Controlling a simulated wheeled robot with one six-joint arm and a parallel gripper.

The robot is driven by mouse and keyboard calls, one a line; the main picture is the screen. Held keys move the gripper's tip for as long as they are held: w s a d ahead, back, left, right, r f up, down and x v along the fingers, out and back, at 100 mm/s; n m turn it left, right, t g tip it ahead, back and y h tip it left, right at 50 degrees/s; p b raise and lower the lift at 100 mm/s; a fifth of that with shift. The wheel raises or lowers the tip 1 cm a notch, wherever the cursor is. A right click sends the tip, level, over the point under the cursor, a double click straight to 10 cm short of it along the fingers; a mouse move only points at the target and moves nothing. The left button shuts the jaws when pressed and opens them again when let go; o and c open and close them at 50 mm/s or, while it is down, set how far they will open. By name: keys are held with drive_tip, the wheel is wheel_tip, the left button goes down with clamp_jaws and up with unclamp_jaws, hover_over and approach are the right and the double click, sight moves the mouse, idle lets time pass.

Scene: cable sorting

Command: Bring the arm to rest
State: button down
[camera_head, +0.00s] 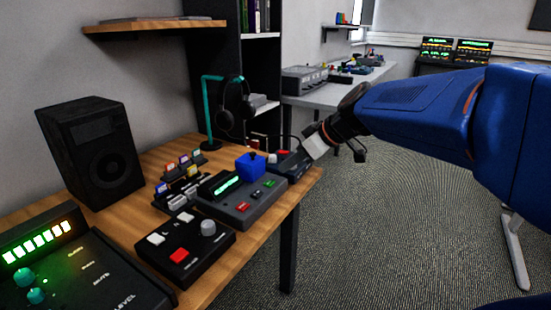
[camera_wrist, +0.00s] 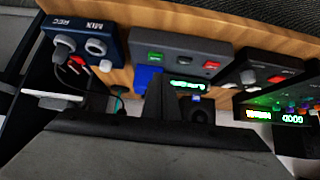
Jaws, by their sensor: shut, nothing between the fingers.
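My blue arm (camera_head: 425,105) reaches in from the right in the head view. My gripper (camera_head: 311,150) is at its end, over or beside the desk's far right corner, close to a dark device with a red part. In the wrist view my gripper's dark fingers (camera_wrist: 160,98) are together, with nothing seen between them. They appear in front of a grey console and a blue block. I cannot tell the exact gap between the gripper and the devices.
The wooden desk (camera_head: 262,229) holds a grey console (camera_head: 238,208) with a blue block (camera_head: 251,166), a black button box (camera_head: 184,248), a speaker (camera_head: 91,150) and a teal headphone stand (camera_head: 206,109). The navy REC/MIX box (camera_wrist: 82,45) shows in the wrist view. Open carpet (camera_head: 390,235) lies right.

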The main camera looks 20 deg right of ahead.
drive_tip(key=s+f+m+g+h, duration=0.1)
drive_tip(key=s+f, duration=0.4)
drive_tip(key=s, duration=0.5)
drive_tip(key=s+f+m+g+h, duration=0.1)
drive_tip(key=s+f+m+h, duration=0.3)
drive_tip(key=s, duration=0.6)
wheel_tip(320, 180, down, 2)
drive_tip(key=shift+s+f+m, duration=0.15)
drive_tip(key=shift+s+m, duration=0.15)
drive_tip(key=shift+m, duration=0.8)
